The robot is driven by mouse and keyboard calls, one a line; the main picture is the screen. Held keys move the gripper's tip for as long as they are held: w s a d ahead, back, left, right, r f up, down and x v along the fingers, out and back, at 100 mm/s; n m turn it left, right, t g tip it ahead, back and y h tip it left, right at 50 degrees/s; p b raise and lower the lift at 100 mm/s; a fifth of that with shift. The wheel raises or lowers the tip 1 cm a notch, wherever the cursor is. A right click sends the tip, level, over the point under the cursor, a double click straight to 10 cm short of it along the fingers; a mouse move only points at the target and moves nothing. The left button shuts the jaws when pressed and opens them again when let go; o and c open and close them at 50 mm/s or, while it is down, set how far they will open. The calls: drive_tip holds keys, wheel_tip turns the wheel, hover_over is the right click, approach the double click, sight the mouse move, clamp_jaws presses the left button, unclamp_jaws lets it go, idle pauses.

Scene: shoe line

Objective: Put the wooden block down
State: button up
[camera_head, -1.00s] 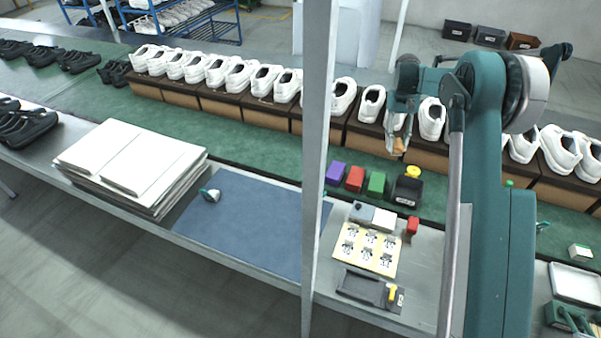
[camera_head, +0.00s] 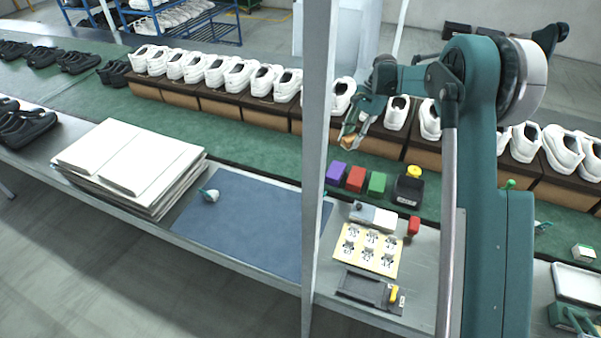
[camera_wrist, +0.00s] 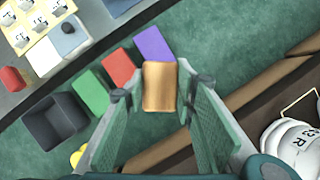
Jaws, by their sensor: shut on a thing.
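The wooden block (camera_wrist: 159,86) is orange-brown and sits between the two fingers of my gripper (camera_wrist: 160,92) in the wrist view. In the head view my gripper (camera_head: 352,137) is at the far side of the green belt, close to the row of shoes, with the block (camera_head: 348,140) at its tips. My gripper is shut on the block. The block appears held above the green belt (camera_wrist: 245,75); the gap beneath it is hard to judge.
White shoes (camera_head: 396,112) on brown boxes line the back. A grey post (camera_head: 316,150) stands in front.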

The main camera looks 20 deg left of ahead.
drive_tip(key=s+a+r+m+t+y+b, duration=0.1)
drive_tip(key=s+a+m, duration=0.25)
drive_tip(key=a, duration=0.25)
drive_tip(key=s+a+m+t, duration=0.2)
drive_tip(key=a+m, duration=0.2)
drive_tip(key=a, duration=0.2)
drive_tip(key=s+a+r+m+t+y+b, duration=0.1)
drive_tip(key=s+a+m, duration=0.25)
drive_tip(key=a, duration=0.25)
drive_tip(key=f, duration=0.5)
drive_tip(key=shift+w+f, duration=0.1)
drive_tip(key=shift+w, duration=0.25)
drive_tip(key=shift+f, duration=3.15)
drive_tip(key=shift+f+b, duration=0.55)
drive_tip(key=shift+f, duration=1.35)
